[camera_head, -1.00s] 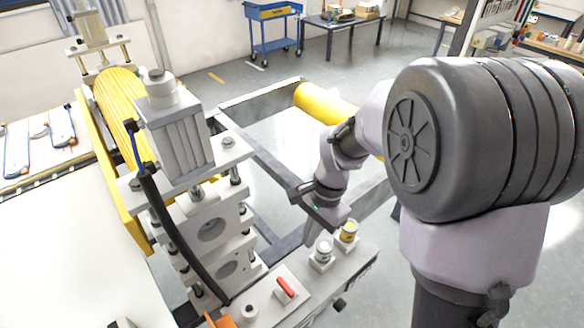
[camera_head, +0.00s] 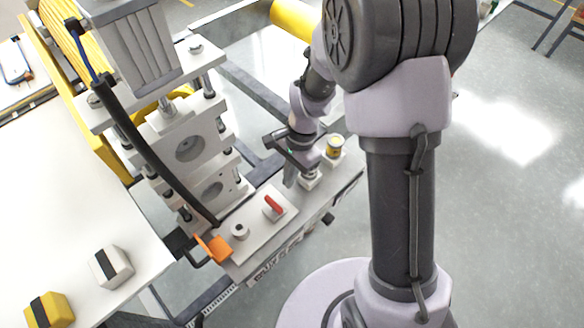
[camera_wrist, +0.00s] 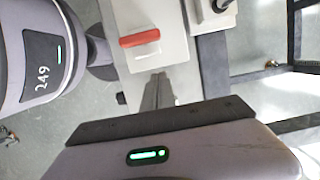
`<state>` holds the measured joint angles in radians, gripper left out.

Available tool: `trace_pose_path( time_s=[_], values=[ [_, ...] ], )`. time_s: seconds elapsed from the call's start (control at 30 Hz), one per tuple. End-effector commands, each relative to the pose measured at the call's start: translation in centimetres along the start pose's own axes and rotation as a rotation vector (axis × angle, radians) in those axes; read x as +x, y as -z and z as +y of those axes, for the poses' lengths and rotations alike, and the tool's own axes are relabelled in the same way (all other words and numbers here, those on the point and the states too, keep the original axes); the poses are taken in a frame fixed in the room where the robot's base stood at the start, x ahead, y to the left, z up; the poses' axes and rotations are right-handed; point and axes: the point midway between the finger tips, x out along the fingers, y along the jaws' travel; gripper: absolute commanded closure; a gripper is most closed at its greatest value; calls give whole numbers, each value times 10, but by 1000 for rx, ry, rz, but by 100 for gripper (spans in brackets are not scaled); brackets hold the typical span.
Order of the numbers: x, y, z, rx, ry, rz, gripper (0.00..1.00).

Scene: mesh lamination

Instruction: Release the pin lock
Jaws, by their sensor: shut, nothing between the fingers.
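A red handle (camera_head: 274,204) sits on a light plate (camera_head: 252,222) on the machine's front ledge; it also shows in the wrist view (camera_wrist: 140,38). Beside it are a round white knob (camera_head: 240,230) and an orange piece (camera_head: 214,247) at the plate's left end. I cannot tell which of these is the pin lock. My gripper (camera_head: 288,182) is shut and empty, pointing down above the ledge, behind and right of the red handle. In the wrist view its fingertips (camera_wrist: 158,78) show close to the red handle's block, with no contact visible.
The white roller frame (camera_head: 188,150) with a black hose rises to the left. A white block (camera_head: 111,265) and yellow block (camera_head: 50,310) lie at lower left.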

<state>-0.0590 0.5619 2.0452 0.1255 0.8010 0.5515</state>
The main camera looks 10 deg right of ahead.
Motion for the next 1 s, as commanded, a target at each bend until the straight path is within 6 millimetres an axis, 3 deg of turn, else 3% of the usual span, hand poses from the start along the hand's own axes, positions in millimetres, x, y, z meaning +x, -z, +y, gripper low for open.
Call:
trace_pose_path(
  time_s=[0.03, 0.3, 0.67, 0.83, 1.0],
  values=[
    [14, 0, 1, 0, -3, -2, 100],
    [16, -36, 0, -1, 0, 0, 100],
    [16, -39, 0, -1, -1, 0, 100],
    [14, -44, -6, -140, -36, 0, 100],
    [17, -44, -7, -132, -33, 0, 100]
  ],
)
